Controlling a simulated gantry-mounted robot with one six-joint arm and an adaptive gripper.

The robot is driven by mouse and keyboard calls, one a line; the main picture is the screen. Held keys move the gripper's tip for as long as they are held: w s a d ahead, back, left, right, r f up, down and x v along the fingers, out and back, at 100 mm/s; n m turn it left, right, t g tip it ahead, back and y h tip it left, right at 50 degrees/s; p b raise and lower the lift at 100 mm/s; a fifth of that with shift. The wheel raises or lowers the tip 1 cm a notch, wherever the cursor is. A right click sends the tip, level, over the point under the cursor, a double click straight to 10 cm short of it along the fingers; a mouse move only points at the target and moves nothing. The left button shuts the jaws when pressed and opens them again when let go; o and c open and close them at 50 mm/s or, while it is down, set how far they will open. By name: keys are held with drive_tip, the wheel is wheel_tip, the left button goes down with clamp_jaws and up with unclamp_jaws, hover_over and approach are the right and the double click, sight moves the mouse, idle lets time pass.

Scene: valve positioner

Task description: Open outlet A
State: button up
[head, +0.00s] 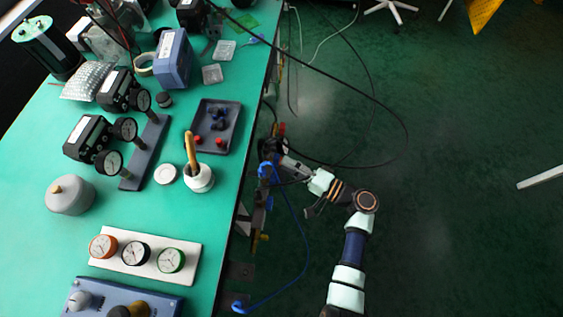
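Two black boxy units with round pressure gauges, which look like valve positioners, stand on the green bench (115,215). One unit (88,138) is nearer and the other (118,90) is farther back. No outlet marked A can be read at this size. Small fittings show along the bench's right side, including a red piece (282,128) and a yellowish piece (262,237). My gripper (268,150) is beside the bench's right edge, near the red piece. Its fingers are too small and dark to tell whether they are open or touching anything.
On the bench are a dark tray (228,140) with red and blue parts, a white pot (199,180) with a wooden-handled tool, a grey canister (70,195) and a white panel (190,255) with three gauges. A blue hose (300,230) hangs beside my arm. Floor to the right is mostly clear.

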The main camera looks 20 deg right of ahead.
sight(276, 160)
drive_tip(key=shift+x, duration=1.2)
clamp_jaws()
